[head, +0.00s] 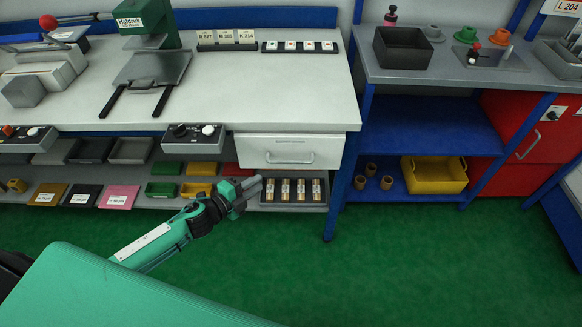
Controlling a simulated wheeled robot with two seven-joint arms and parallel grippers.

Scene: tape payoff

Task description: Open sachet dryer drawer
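A white drawer (290,152) with a grey bar handle (290,160) hangs under the right end of the workbench in the head view. Its front looks closed under the bench top. My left gripper (256,188) is below and left of the handle, apart from it, in front of the lower shelf. Its fingers point right and seem to hold nothing; their gap is too small to judge. My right gripper is not in view.
A dark tray (268,206) with several small cylinders sits on the lower shelf, close to my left gripper. A control box (193,139) with knobs is left of the drawer. A blue bench leg (337,195) stands right of it. Green floor (400,255) is clear in front.

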